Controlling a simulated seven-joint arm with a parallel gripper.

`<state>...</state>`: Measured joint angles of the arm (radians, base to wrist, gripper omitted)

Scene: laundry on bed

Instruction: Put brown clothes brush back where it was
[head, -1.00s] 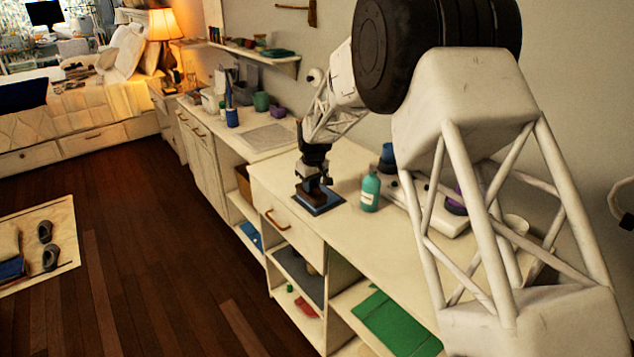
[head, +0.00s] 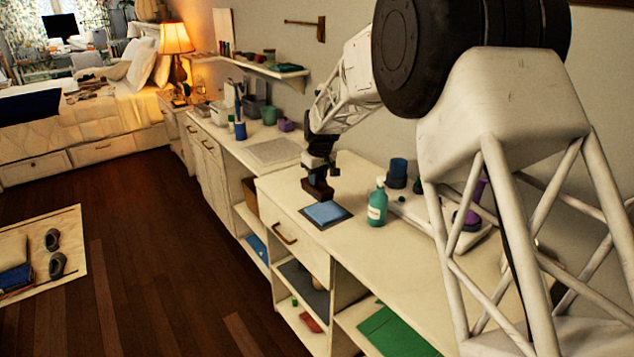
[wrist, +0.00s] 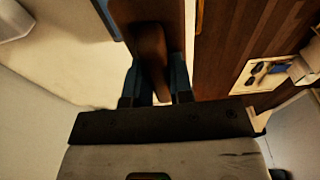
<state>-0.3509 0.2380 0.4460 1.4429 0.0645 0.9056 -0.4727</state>
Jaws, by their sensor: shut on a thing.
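My gripper (head: 319,174) is shut on the brown clothes brush (head: 318,191). It holds the brush above the back edge of a blue pad with a dark border (head: 327,213) on the white counter. A gap shows between the brush and the pad. In the wrist view, the brush's brown handle (wrist: 150,58) sits between the two bluish fingers of my gripper (wrist: 153,75). The brush's far end runs past the top of that view.
A teal bottle (head: 377,204) stands right of the pad, with a blue cup (head: 397,172) behind it. A grey mat (head: 273,151) lies farther back on the cabinets. A wall shelf (head: 262,66) and a wooden wall rack (head: 320,28) are above.

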